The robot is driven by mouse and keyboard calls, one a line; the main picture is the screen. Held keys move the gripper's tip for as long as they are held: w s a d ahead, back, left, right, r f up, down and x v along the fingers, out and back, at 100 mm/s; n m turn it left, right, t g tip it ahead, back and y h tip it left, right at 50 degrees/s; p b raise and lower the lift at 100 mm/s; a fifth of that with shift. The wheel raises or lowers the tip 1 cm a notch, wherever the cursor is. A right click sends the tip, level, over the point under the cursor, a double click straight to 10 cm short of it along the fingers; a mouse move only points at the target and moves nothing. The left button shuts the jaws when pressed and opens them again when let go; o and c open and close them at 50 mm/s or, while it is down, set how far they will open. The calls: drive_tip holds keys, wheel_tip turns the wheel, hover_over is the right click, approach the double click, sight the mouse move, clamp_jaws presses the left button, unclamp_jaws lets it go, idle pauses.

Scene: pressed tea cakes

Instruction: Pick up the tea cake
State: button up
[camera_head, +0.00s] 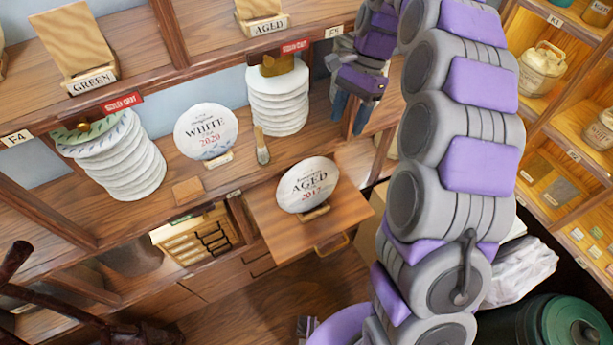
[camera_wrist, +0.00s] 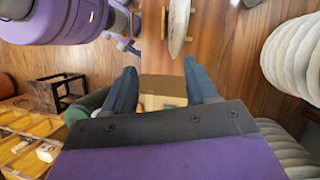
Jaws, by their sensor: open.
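Round, pale, paper-wrapped tea cakes stand in the head view. One labelled AGED 2017 (camera_head: 309,178) leans on a small wooden stand on a pulled-out wooden board. One labelled WHITE 2020 (camera_head: 205,127) stands on the shelf to its left. My gripper (camera_head: 352,115) is right of the cake stack, above and to the right of the AGED 2017 cake, apart from it. In the wrist view my gripper (camera_wrist: 160,70) has its two dark blue fingers wide apart with nothing held. An upright cake (camera_wrist: 179,28) shows nearly edge-on beyond the fingers; I cannot tell which one.
Stacks of cakes stand at left (camera_head: 125,165) and back (camera_head: 279,100); a stack also fills the right of the wrist view (camera_wrist: 295,55). A small brush (camera_head: 262,146) stands between the cakes. Shelving with jars (camera_head: 541,70) is at right. The pulled-out board (camera_head: 350,212) has bare room around its cake.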

drive_tip(key=w+m+p, duration=0.2)
drive_tip(key=w, duration=0.3)
drive_tip(key=b, duration=0.5)
approach(328, 164)
drive_tip(key=shift+m, duration=0.3)
wheel_tip(328, 164, down, 5)
drive_tip(key=shift+s+d+b, duration=0.1)
drive_tip(key=shift+s+b, duration=0.1)
drive_tip(key=shift+b, duration=0.7)
drive_tip(key=x, duration=0.2)
drive_tip(key=a+b+x, duration=0.1)
drive_tip(key=x, duration=0.2)
drive_tip(key=shift+s+a+f, duration=0.1)
drive_tip(key=shift+f, duration=0.05)
drive_tip(key=shift+s+f, duration=0.15)
drive_tip(key=shift+f, duration=0.15)
drive_tip(key=shift+c, duration=0.3)
